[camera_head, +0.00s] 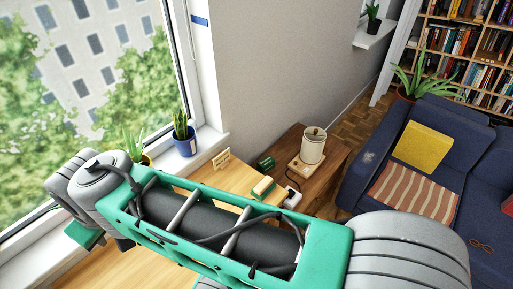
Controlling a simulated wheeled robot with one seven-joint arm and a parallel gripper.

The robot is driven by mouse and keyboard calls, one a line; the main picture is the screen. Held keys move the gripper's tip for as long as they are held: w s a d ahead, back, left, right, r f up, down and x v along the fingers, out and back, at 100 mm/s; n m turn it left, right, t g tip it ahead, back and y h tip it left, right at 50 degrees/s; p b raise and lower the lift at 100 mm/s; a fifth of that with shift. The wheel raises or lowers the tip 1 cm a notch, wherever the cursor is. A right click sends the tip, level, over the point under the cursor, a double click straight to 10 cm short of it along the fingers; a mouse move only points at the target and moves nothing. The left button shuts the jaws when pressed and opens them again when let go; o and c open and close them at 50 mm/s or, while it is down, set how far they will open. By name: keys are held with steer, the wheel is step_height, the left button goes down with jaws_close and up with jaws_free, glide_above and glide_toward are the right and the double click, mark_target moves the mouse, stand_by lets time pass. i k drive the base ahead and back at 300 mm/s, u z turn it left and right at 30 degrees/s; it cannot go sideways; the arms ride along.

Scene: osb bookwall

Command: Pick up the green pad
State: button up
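A small block with a dark green top and pale yellow sides (263,187) lies on the wooden table, just beyond my arm. It looks like a sponge with a green pad face. A second small dark green item (266,163) lies a little farther back, beside the wooden stand. I cannot tell for sure which of the two is the green pad. My green and grey arm crosses the foreground and hides much of the table. My gripper's fingers are not in view.
A cream canister (313,145) stands on a small wooden stand (301,168). A small white item (292,199) and a wooden letter rack (221,159) are near the block. A blue-potted plant (185,141) stands at the window. A blue sofa (364,160) is at right.

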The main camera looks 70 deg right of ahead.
mark_target(266, 185)
steer(key=k, duration=0.95)
steer(key=z, duration=0.65)
steer(key=i, duration=0.95)
steer(key=u, duration=0.35)
steer(key=k, duration=0.5)
steer(key=z, duration=0.6)
